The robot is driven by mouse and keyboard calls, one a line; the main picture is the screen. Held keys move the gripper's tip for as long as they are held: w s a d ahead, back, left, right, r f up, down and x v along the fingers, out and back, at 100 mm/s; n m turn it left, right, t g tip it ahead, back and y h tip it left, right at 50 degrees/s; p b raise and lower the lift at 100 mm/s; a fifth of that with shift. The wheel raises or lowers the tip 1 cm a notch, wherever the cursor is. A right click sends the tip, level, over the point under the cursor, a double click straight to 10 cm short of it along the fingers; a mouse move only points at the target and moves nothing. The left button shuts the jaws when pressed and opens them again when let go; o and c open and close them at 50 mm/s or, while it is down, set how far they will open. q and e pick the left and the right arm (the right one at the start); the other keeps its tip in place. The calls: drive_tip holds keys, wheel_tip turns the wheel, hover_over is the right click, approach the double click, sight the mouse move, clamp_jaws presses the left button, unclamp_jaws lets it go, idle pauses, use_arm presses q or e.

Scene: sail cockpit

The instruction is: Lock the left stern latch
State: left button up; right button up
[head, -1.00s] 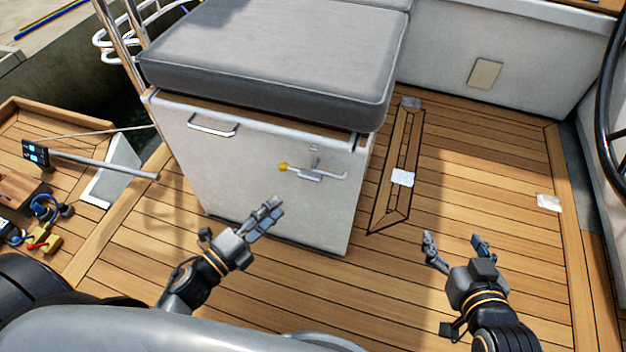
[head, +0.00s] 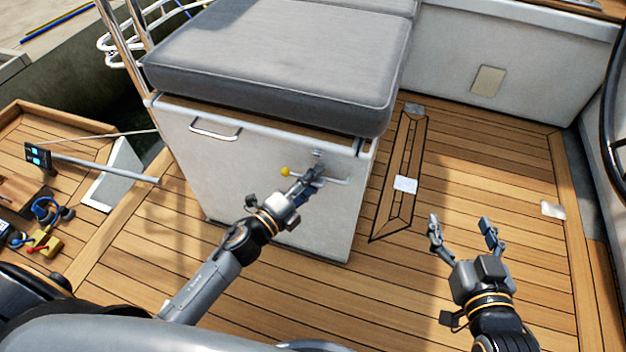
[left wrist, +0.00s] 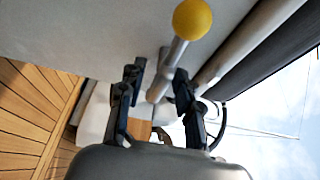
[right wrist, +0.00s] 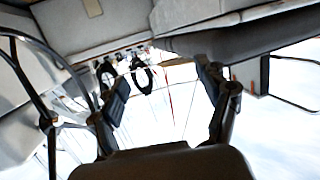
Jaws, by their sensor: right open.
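The latch (head: 337,181) is on the white locker front (head: 225,175) below the grey cushion. It has a metal bar and a yellow knob (head: 285,171) at its left end. My left gripper (head: 311,176) is at the latch in the head view and hides its middle. In the left wrist view its fingers are apart, with the metal bar showing between their tips and the yellow knob (left wrist: 192,18) beyond them. Whether the fingers touch the bar I cannot tell. My right gripper (head: 462,226) is open and empty over the deck at the right.
A grab handle (head: 214,133) is at the locker's upper left. The wooden deck (head: 490,170) on the right is clear, with a hatch outline (head: 395,215) beside the locker. A wheel (head: 612,130) stands at the right edge. Small gear (head: 45,225) lies at the far left.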

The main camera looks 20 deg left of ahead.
use_arm(q)
clamp_jaws()
